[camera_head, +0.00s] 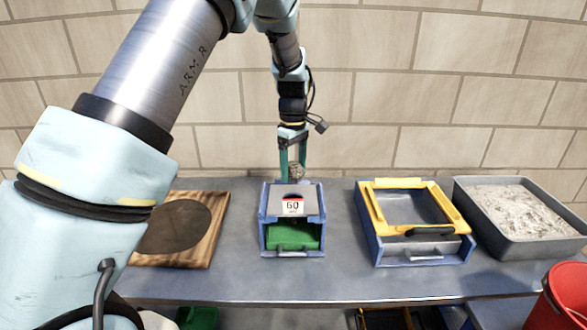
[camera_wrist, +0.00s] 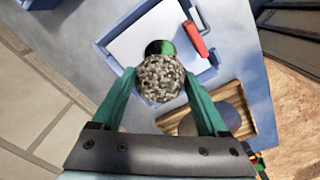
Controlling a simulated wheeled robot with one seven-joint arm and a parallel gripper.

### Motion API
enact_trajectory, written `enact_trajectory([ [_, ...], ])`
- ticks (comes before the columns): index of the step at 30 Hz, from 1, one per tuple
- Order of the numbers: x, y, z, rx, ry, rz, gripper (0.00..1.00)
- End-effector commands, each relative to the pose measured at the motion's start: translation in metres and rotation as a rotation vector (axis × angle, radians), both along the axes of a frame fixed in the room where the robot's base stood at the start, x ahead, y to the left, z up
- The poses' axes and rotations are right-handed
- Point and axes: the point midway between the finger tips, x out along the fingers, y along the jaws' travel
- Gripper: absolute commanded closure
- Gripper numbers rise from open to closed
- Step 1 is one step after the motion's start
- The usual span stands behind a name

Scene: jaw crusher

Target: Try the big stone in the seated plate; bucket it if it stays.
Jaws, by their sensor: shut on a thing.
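My gripper (camera_head: 292,156) is shut on a round, speckled grey stone (camera_head: 296,171), held above the back of the blue-framed box in the middle of the table. In the wrist view the stone (camera_wrist: 160,77) sits between the green fingertips. The seated plate (camera_head: 276,196) is a grey sheet in the top of the blue frame, with a dark round hole partly showing and a red and white label reading 60 (camera_head: 293,207). In the wrist view the stone covers part of the hole (camera_wrist: 159,48), through which green shows. A green drawer (camera_head: 291,236) sits beneath the plate.
A wooden board with a dark round patch (camera_head: 178,226) lies at left. At right stand a blue box with a yellow frame (camera_head: 373,212) and a grey tray of pale rubble (camera_head: 473,222). A red bucket (camera_head: 560,300) is at the lower right. A brick wall rises behind.

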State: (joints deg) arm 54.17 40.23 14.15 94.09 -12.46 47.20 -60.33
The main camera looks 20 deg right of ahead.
Motion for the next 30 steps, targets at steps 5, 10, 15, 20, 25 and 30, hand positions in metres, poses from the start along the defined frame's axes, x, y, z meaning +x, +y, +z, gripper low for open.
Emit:
enact_trajectory([
  [5, 0.000, 0.000, -0.001, 0.000, 0.000, -0.003, 1.00],
  [10, 0.000, 0.000, -0.012, 0.000, 0.000, -0.003, 1.00],
  [15, 0.000, 0.000, -0.025, 0.001, 0.000, -0.003, 1.00],
  [20, 0.000, 0.000, -0.036, 0.001, 0.000, -0.003, 1.00],
  [25, 0.000, 0.000, -0.049, 0.000, 0.000, -0.003, 1.00],
  [30, 0.000, 0.000, -0.056, 0.000, 0.000, -0.003, 1.00],
])
